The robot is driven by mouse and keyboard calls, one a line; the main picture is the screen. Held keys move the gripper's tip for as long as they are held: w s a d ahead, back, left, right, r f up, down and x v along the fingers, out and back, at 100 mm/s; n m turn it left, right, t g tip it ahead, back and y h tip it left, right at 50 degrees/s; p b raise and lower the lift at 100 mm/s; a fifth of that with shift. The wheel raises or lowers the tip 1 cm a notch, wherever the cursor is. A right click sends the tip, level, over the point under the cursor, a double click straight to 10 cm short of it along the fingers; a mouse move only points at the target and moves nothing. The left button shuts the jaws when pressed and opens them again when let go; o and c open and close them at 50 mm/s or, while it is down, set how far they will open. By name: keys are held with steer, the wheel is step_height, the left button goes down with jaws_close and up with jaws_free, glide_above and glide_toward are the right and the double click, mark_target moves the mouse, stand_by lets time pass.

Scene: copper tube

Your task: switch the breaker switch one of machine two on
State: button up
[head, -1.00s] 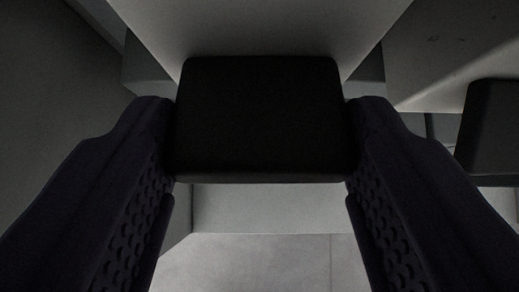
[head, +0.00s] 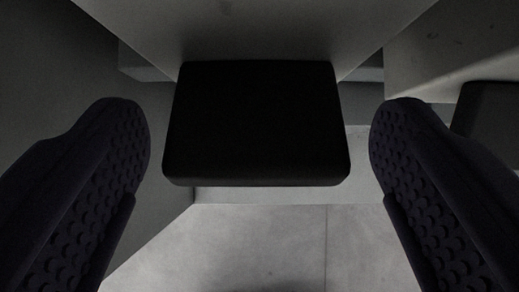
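A black block with rounded corners (head: 256,122) sticks out from a grey panel in the middle of the head view. It looks like a breaker switch, but no label shows, so I cannot tell its number or machine. My gripper (head: 260,140) is open, with one dark, studded finger on each side of the block. A gap shows between each finger and the block, and nothing is held. Whether the switch is on or off cannot be told from this view.
A second dark block (head: 488,122) sits at the right edge on a neighbouring grey panel (head: 455,50), partly hidden by my right finger. A grey wall stands at left. Pale floor (head: 260,245) shows clear below the block.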

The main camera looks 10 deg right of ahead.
steer(key=shift+r, duration=0.1)
steer(key=p+v, duration=0.2)
steer(key=v, duration=0.5)
steer(key=shift+s+r, duration=0.2)
steer(key=shift+s, duration=0.05)
